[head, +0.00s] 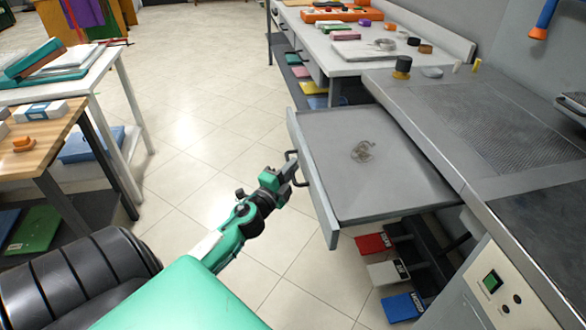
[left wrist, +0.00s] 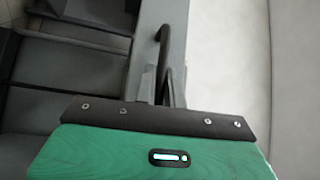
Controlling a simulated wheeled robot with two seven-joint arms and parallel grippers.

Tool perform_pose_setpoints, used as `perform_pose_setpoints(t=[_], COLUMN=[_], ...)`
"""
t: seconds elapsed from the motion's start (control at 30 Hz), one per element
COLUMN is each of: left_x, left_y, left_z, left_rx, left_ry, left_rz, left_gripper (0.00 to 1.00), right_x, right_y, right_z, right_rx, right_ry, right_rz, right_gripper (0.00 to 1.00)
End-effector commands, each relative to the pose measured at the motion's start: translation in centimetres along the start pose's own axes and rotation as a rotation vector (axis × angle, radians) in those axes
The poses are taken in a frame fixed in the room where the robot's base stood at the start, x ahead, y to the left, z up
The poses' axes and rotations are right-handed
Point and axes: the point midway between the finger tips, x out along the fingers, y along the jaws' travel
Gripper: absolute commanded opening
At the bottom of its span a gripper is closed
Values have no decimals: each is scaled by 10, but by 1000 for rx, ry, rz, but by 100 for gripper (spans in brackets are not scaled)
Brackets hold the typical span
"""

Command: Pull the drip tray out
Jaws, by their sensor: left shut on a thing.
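The drip tray (head: 400,185) is a wide grey shallow drawer that sticks out to the left from under the perforated steel worktop. A small coil of thin wire or a stain shows on its floor. Its front panel bears a dark bar handle (head: 291,168), which also shows in the left wrist view (left wrist: 163,45). My left gripper (head: 288,174), on a green and black arm, is shut on the handle at the front panel. In the left wrist view its fingers are mostly hidden behind the gripper's green body. My right gripper is not in view.
The perforated worktop (head: 525,140) stands at the right, with a control panel (head: 494,284) at its lower front. Coloured boxes (head: 388,270) lie on a shelf beneath the tray. A white table (head: 82,78) and a wooden table stand at the left. Tiled floor (head: 200,140) between is clear.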

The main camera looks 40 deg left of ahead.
Motion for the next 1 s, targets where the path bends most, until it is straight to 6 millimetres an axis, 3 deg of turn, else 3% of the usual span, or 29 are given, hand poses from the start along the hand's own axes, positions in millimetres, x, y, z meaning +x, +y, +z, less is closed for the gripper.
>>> perform_pose_setpoints(t=[0.07, 0.1, 0.2, 0.57, 0.77, 1.0], left_x=[0, 0, 0, -5, -31, -78], left_y=[1, 2, 1, 1, 3, 4], left_z=[0, 0, 0, 0, 0, 1], left_rx=[-1, -1, -1, -1, -2, -4], left_ry=[-3, -2, -2, -2, -2, -5], left_rz=[2, 2, 2, 1, 3, 4], left_gripper=[0, 19, 32, 32, 32, 32], right_x=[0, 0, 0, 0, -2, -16], right_y=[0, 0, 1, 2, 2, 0], right_z=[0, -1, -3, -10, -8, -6], right_rx=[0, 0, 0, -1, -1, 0], right_ry=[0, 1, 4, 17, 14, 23], right_rz=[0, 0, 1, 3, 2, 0], right_gripper=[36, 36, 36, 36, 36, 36])
